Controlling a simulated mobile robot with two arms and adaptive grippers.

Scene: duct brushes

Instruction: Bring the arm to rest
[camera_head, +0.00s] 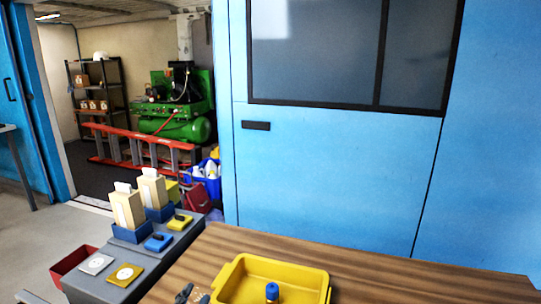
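My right gripper is not in view. A yellow tray (318,277) sits on the wooden table (400,285) at the bottom middle. A blue-topped item (272,291) stands up in it, its lower part cut off.
A grey bench (98,285) holds cream boxes (128,208) in blue holders and small blue and yellow items. A red bin (70,262) stands beside the bench.

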